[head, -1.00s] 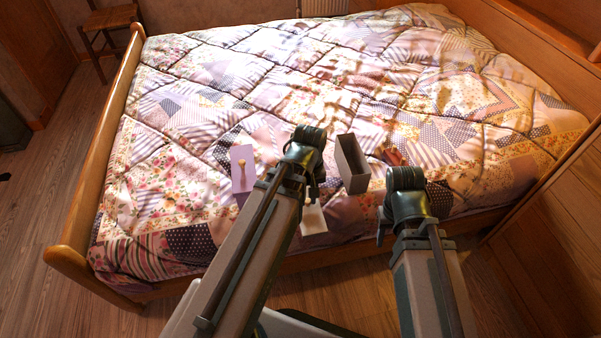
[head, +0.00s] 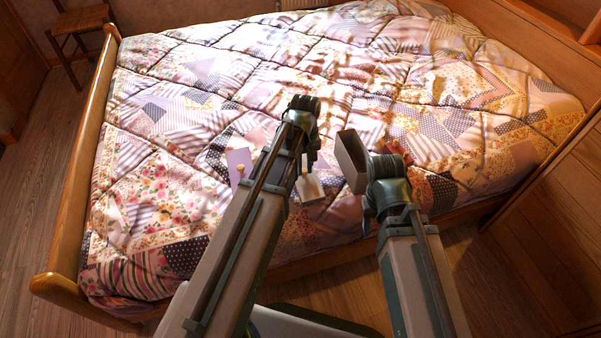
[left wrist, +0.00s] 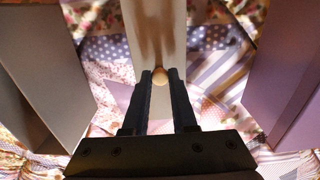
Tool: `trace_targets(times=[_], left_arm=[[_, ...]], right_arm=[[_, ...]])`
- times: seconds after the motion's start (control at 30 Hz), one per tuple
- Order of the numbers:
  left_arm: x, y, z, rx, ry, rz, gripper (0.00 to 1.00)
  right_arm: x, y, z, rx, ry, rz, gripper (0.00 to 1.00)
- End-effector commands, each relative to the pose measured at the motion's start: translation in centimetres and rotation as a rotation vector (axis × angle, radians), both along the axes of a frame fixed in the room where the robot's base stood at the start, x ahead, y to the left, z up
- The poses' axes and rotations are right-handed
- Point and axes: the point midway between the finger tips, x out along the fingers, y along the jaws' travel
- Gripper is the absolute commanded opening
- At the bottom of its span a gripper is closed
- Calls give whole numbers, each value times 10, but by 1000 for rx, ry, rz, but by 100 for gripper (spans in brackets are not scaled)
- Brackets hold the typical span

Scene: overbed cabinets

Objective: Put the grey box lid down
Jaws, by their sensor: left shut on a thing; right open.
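The grey box lid (head: 313,192) is a flat pale panel with a small round knob. My left gripper (head: 307,166) is above it, over the near part of the bed. In the left wrist view my left gripper (left wrist: 160,78) is shut on the knob of the lid (left wrist: 153,30). I cannot tell whether the lid touches the quilt. The open grey box (head: 350,158) stands just right of the lid; its wall shows at the left of the wrist view (left wrist: 60,60). My right gripper (head: 384,183) is beside the grey box, its fingers hidden by the wrist.
A purple box (head: 237,160) with a knobbed top is left of my left gripper; it also shows in the wrist view (left wrist: 293,80). A small reddish thing (head: 400,147) lies beyond my right gripper. The patchwork quilt (head: 200,110) is uneven but otherwise clear.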

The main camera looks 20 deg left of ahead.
Motion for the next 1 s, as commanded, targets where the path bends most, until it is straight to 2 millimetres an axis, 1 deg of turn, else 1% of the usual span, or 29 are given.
trace_targets(times=[0.03,0.1,0.17,0.43,0.57,0.6,0.73,0.77,1.0], left_arm=[[-2,-3,-17,0,0,-1,0],[-2,-5,-24,0,0,0,0],[-2,-6,-26,0,0,1,0],[-2,-6,-24,0,0,2,0],[-2,-6,-28,0,0,2,0],[-2,-6,-27,0,0,2,29],[-2,-6,-27,0,0,2,52],[-2,-6,-27,0,0,2,55],[-2,-6,-27,0,0,2,55]], right_arm=[[0,-1,-17,-2,-1,0,50],[0,-1,-24,-2,-1,1,50],[0,-1,-26,-3,-1,2,50],[0,-1,-24,-3,-1,2,50],[0,-1,-28,-2,-2,2,50],[0,-1,-27,-2,-2,3,50],[0,-1,-27,-2,-2,2,50],[0,-1,-27,-2,-2,2,50],[0,-1,-27,-2,-2,2,50]])
